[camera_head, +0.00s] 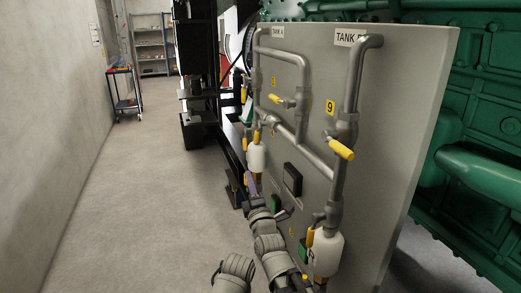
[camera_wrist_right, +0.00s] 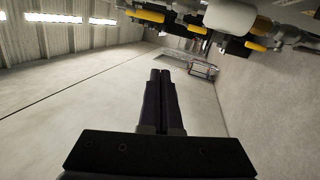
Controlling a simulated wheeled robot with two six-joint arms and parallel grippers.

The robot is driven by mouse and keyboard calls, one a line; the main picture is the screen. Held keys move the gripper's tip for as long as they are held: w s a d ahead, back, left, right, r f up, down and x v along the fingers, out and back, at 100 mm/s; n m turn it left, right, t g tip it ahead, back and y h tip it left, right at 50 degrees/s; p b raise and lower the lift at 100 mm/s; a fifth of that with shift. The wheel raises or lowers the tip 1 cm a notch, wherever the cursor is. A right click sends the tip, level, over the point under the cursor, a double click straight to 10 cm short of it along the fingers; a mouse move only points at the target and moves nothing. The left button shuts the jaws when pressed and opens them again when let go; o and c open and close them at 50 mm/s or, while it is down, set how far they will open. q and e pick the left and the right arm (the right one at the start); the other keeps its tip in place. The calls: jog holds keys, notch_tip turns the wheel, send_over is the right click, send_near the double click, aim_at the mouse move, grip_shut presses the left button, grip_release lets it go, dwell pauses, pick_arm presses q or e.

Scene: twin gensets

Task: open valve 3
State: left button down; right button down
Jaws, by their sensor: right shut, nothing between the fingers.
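A grey panel (camera_head: 405,100) carries pipes and several valves with yellow handles. One yellow handle (camera_head: 342,149) sits on the right pipe near a label reading 9. Another yellow handle (camera_head: 276,99) is on the middle branch. More yellow handles show along the left and lower pipes. I cannot read a label 3, so I cannot tell which is valve 3. My right gripper (camera_head: 249,181) is near the panel's lower left part, below a white canister (camera_head: 256,158). In the right wrist view its fingers (camera_wrist_right: 160,73) are together and empty. Yellow handles (camera_wrist_right: 197,29) show above them. My left gripper is not seen.
A second white canister (camera_head: 326,253) hangs at the panel's lower right. Green machinery (camera_head: 485,110) stands behind the panel. A wall (camera_head: 65,120) runs along the left, with a cart (camera_head: 124,92) and shelves (camera_head: 151,50) far back. The floor (camera_head: 130,190) between is clear.

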aim_at(256, 139)
jog(key=s+d+r+m+t+h, duration=0.1)
jog(key=d+m+h, duration=0.1)
jog(key=d+m, duration=0.2)
jog(key=p+x, duration=0.2)
jog(key=x, duration=0.4)
jog(key=p+x, duration=0.2)
jog(key=x, duration=0.5)
jog(key=shift+w+d+r+p, duration=0.1)
jog(key=shift+w+r+p, duration=0.15)
jog(key=shift+r+p, duration=0.1)
